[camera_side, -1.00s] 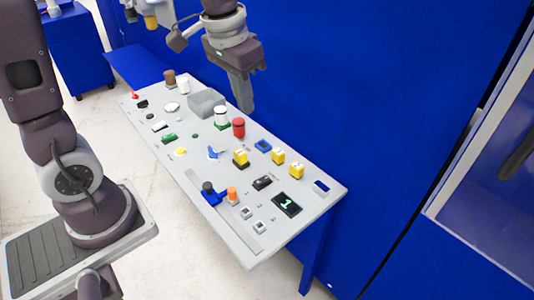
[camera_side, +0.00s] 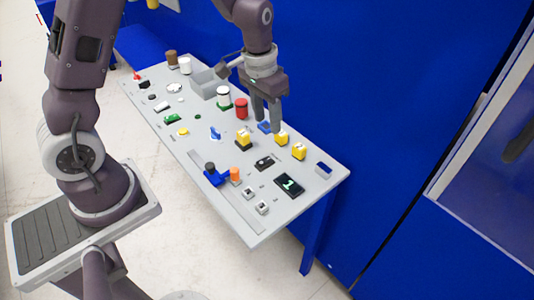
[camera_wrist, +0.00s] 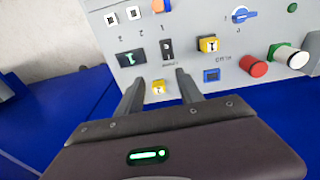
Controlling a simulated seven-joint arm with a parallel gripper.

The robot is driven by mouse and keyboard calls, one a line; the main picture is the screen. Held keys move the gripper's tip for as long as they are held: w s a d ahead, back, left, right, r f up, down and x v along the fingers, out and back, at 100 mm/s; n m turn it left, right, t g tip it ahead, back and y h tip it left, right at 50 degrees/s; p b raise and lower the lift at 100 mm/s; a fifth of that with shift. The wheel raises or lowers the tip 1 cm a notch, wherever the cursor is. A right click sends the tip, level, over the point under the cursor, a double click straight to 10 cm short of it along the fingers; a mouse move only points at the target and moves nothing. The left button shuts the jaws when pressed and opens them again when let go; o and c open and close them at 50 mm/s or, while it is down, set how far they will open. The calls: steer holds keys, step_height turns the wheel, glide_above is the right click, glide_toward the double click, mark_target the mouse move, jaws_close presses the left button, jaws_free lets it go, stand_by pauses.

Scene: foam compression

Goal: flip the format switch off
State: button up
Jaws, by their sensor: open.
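A small black switch (camera_side: 264,163) sits on the grey panel (camera_side: 225,175), between a yellow block and the dark display. In the wrist view the black switch (camera_wrist: 168,48) stands upright on the panel, with a small label under it that I cannot read for sure. Which way it is set is too small to tell. My gripper (camera_side: 267,125) is open and empty, above the panel's back edge near the yellow blocks. In the wrist view my gripper's fingers (camera_wrist: 159,77) stand apart, short of the switch, with a yellow block (camera_wrist: 158,87) showing between them.
A display (camera_wrist: 131,58) reading 1 is beside the switch. A blue wall (camera_side: 400,120) rises behind the panel.

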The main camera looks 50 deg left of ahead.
mark_target(267, 160)
steer(key=shift+g, duration=0.5)
steer(key=f, duration=0.5)
steer(key=w+a+f, duration=0.1)
steer(key=f, duration=0.9)
steer(key=shift+w+a, duration=0.2)
steer(key=shift+a, duration=0.1)
